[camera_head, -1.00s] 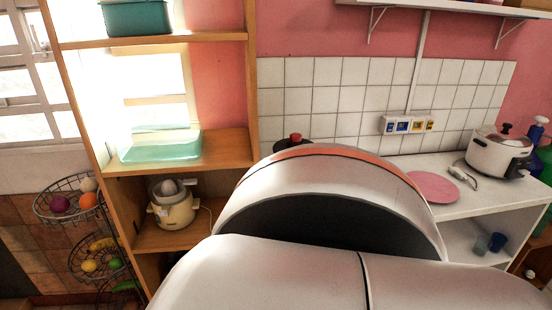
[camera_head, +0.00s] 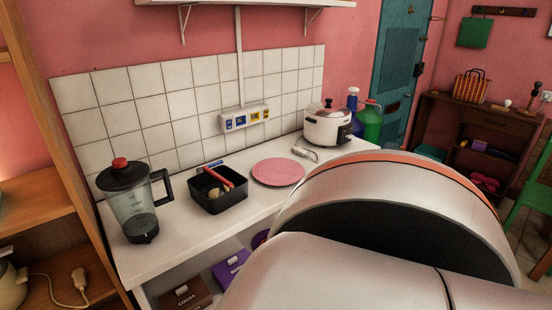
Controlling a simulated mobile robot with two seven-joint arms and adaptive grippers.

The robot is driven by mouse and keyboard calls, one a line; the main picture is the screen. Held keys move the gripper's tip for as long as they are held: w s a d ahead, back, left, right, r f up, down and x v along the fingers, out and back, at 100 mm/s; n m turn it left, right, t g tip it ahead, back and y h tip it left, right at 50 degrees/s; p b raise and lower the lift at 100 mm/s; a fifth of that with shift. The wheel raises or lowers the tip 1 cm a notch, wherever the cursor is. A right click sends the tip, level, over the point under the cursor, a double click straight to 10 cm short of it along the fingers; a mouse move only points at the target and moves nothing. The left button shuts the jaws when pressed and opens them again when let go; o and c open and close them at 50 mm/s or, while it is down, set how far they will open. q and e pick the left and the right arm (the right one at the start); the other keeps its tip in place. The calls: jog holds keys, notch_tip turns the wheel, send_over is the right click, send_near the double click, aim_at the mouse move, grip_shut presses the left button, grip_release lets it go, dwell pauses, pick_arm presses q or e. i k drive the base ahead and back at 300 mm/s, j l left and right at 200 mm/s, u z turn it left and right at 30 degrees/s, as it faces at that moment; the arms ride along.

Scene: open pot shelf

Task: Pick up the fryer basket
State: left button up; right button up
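A black, square, open container (camera_head: 216,194) stands on the white counter, between the blender and the pink plate. It may be the fryer basket, but I cannot tell for sure. A red stick-like piece (camera_head: 219,178) slants across its top, and a small tan item (camera_head: 213,194) sits inside. A blue piece shows at its back edge. Neither of my grippers is in view. A large white and orange arm link of mine fills the lower right and hides part of the counter and what lies below.
A blender (camera_head: 133,203), pink plate (camera_head: 278,171) and white cooker (camera_head: 328,125) stand on the counter (camera_head: 175,240). A wooden shelf (camera_head: 42,200) stands at left. Boxes, one marked cocoa (camera_head: 187,295), sit below the counter. A wall shelf (camera_head: 250,3) hangs above.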

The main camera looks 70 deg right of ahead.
aim_at(199, 185)
jog(key=l+z, duration=0.8)
jog(key=z, duration=0.15)
jog(key=l+z, duration=0.2)
jog(key=l, duration=0.3)
jog(key=i+l+z, duration=0.15)
jog(key=l, duration=0.3)
